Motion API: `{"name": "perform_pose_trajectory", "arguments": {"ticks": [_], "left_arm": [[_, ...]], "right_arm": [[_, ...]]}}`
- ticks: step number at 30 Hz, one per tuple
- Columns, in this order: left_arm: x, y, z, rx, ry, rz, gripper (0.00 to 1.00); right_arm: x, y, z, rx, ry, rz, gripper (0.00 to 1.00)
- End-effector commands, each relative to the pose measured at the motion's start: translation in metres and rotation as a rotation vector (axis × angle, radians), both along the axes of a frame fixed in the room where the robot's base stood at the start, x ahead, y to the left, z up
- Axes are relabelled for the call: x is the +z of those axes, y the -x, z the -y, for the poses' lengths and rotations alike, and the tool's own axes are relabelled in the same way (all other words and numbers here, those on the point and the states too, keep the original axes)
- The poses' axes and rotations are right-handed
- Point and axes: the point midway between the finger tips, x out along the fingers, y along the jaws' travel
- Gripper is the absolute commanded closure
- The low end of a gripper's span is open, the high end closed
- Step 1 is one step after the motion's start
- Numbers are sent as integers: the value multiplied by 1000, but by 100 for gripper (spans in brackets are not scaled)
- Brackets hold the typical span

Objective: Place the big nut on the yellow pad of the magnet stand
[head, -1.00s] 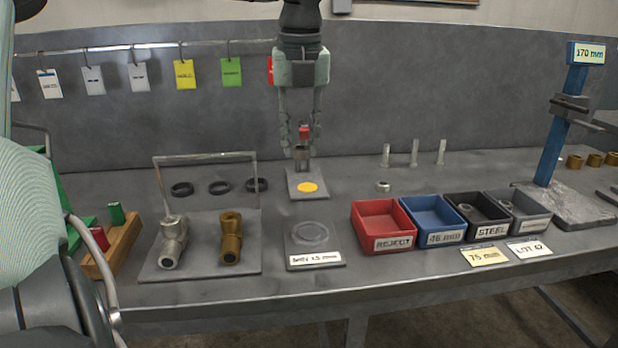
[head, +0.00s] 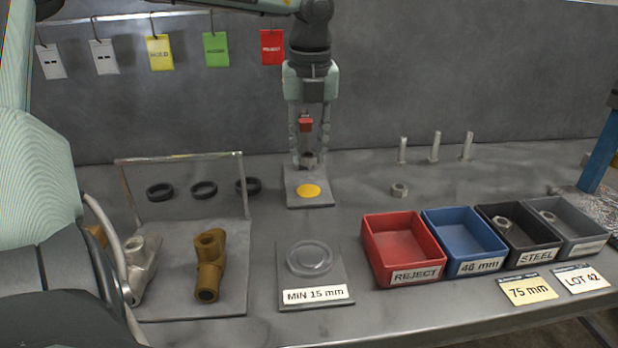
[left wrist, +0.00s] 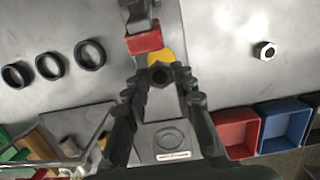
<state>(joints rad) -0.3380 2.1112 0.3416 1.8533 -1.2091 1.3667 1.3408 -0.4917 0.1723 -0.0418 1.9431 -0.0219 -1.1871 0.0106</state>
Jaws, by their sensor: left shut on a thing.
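The magnet stand (head: 296,202) is a grey plate with a round yellow pad (head: 310,191) and an upright carrying a red block (head: 305,124). The red block also shows in the left wrist view (left wrist: 145,41). My left gripper (head: 308,163) points down over the stand, shut on the big nut (left wrist: 160,74), a dark hex nut between the fingertips. The nut looks a little above the plate. In the left wrist view it covers part of the yellow pad (left wrist: 156,55). The gripper's fingers partly hide the upright. My right gripper is out of view.
A loose nut (head: 400,190) lies right of the stand, before several upright bolts (head: 434,147). Red (head: 372,262), blue (head: 444,258), black and grey bins stand at right. Black rings (head: 204,190) lie at left, behind two pipe fittings (head: 209,262). A gauge plate (head: 336,280) is in front.

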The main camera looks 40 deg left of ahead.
Motion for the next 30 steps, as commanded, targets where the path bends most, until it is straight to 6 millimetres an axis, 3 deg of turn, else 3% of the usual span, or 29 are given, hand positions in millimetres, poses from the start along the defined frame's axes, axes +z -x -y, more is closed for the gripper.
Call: {"name": "perform_pose_trajectory", "arguments": {"ticks": [15,28,29,30], "left_arm": [[-59,0,0,0,0,-1,100],[-63,0,0,0,-1,2,100],[-63,0,0,1,-1,2,74],[-62,0,0,1,-1,2,69]], "right_arm": [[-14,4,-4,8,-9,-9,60],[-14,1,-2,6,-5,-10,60],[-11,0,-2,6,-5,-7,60],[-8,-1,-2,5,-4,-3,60]]}}
